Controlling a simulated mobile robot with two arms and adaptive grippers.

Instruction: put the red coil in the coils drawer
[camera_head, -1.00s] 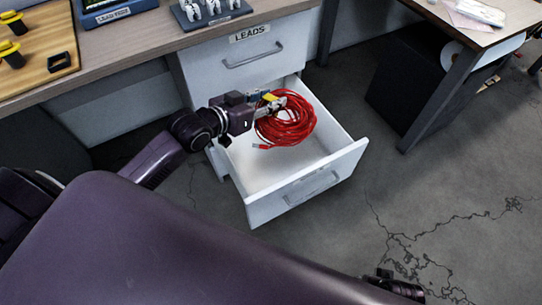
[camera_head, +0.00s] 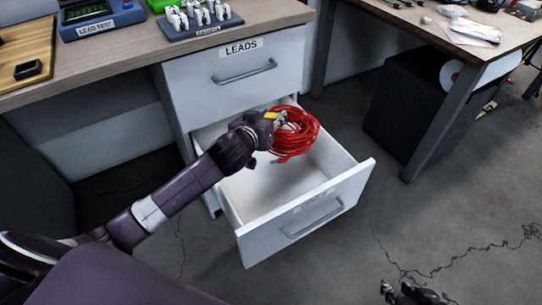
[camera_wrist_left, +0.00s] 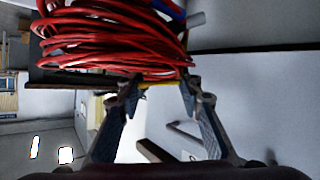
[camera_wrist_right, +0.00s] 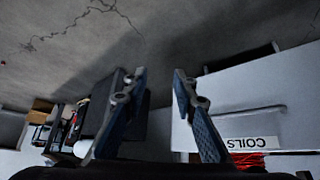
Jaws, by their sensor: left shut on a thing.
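The red coil (camera_head: 293,136) is a bundle of red cable with a yellow tie. My left gripper (camera_head: 277,119) is shut on it at the yellow part, and the coil also fills the top of the left wrist view (camera_wrist_left: 110,45). The coil hangs over the back right of the open white coils drawer (camera_head: 262,190); whether it touches the drawer floor I cannot tell. The drawer's COILS label shows upside down in the right wrist view (camera_wrist_right: 253,143). My right gripper (camera_wrist_right: 160,80) is open and empty, low at the bottom right of the head view (camera_head: 405,293).
A shut drawer labelled LEADS (camera_head: 240,70) is above the open one. The desk (camera_head: 140,45) holds a rack (camera_head: 200,20) and a lead tester (camera_head: 97,18). A second table (camera_head: 420,25) with a black box (camera_head: 410,95) under it stands right. Floor in front is clear.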

